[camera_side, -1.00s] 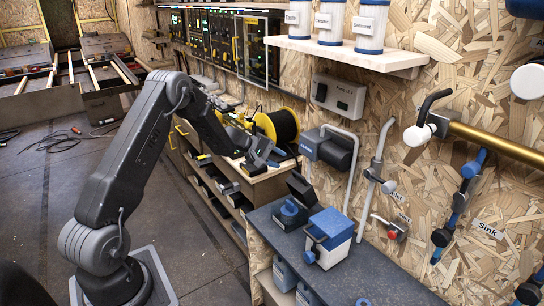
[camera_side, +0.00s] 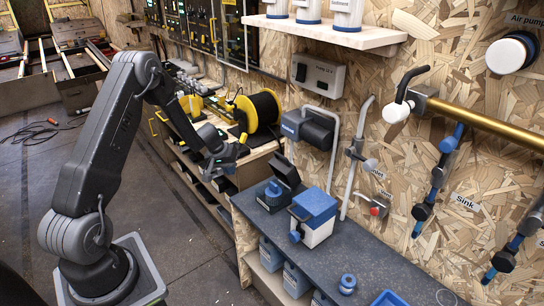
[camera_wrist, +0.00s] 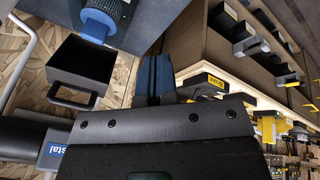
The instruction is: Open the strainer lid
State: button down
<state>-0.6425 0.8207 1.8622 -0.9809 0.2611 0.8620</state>
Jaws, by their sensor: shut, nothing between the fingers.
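My gripper (camera_side: 230,157) hangs in front of the low bench, left of the countertop units; its fingers are small and partly hidden in the side view. In the wrist view its blue fingers (camera_wrist: 155,76) are together with nothing between them. A black hollow box-like piece (camera_side: 287,172) stands tilted beside a blue round fitting (camera_side: 273,192). I cannot tell for sure which part is the strainer lid. My gripper is apart from both.
A white box with a blue lid (camera_side: 314,212) stands right beside the black piece on the dark countertop (camera_side: 345,255). A pump (camera_side: 308,128) and pipes are on the wall behind. A yellow-and-black spool (camera_side: 262,110) sits on the low bench. The floor at left has free room.

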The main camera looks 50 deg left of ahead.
jog(key=s+a+f+m+y, duration=0.2)
jog(key=s+a+m+y, duration=0.1)
jog(key=m+y, duration=0.15)
jog(key=m+t+h, duration=0.5)
jog(key=m+t, duration=0.7)
jog(key=m, duration=1)
send_near(280, 156)
jog(key=shift+y, duration=0.25)
jog(key=w, duration=0.5)
jog(key=w+f, duration=0.1)
jog(key=w, duration=0.1)
jog(key=shift+w+d, duration=0.1)
jog(key=shift+w, duration=0.1)
